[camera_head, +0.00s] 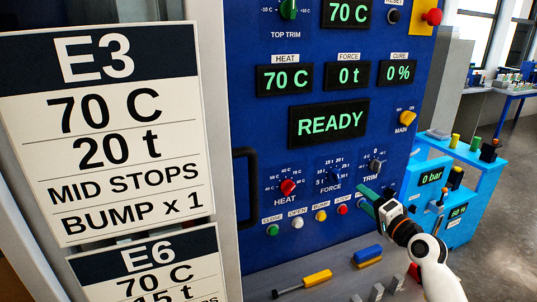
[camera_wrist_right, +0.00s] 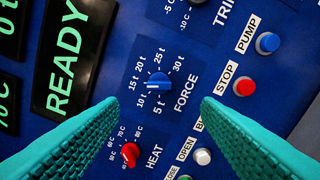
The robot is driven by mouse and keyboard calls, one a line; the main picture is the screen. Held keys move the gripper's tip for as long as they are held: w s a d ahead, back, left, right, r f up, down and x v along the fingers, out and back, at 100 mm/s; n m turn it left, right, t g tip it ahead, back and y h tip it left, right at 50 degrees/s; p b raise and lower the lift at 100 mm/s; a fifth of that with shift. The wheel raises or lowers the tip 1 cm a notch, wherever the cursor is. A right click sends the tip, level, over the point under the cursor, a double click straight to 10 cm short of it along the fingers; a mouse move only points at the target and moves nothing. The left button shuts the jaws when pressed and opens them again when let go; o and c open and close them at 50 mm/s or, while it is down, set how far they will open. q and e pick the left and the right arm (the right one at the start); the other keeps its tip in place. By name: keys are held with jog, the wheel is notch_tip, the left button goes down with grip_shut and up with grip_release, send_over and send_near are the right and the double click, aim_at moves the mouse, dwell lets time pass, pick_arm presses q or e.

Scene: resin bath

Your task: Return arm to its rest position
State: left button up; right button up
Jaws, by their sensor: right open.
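My right arm comes in from the lower right in the head view. Its gripper (camera_head: 370,200) is in front of the blue control panel (camera_head: 262,135), near the row of buttons. In the right wrist view the two teal fingers (camera_wrist_right: 158,108) are wide apart with nothing between them. Beyond the gap is the blue FORCE knob (camera_wrist_right: 159,82); the fingers appear apart from it. The red HEAT knob (camera_wrist_right: 131,153) is near the left finger, and the red STOP button (camera_wrist_right: 243,86) near the right fingertip. My left gripper is not in the head view.
Displays read READY (camera_head: 329,123), 70 C, 0 t and 0 %. A yellow-handled tool (camera_head: 305,283) and a blue-and-yellow block (camera_head: 367,255) lie on the grey ledge below. A black handle (camera_head: 247,187) stands out at left. Blue stands (camera_head: 466,180) are at right.

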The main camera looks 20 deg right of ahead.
jog(key=s+a+f+n+g+y, duration=0.1)
jog(key=s+a+f+n+g, duration=0.35)
jog(key=a+f, duration=0.35)
jog(key=s+a+f+n+g+y, duration=0.1)
jog(key=s+a+f+n+g, duration=0.25)
jog(key=s+a+f, duration=0.4)
jog(key=s+a+f+n+g+h, duration=0.2)
jog(key=s+a+f+n+g, duration=0.15)
jog(key=s, duration=0.65)
jog(key=s+a+f+n+g+h, duration=0.1)
jog(key=s+a+f+n+g, duration=0.3)
jog(key=s, duration=0.6)
notch_tip(320, 180, down, 26)
jog(key=s, duration=0.2)
jog(key=s+d+f+g, duration=0.1)
jog(key=s+d+f, duration=0.1)
jog(key=s+f, duration=1.3)
jog(key=shift+s+h, duration=0.3)
jog(key=shift+s, duration=0.15)
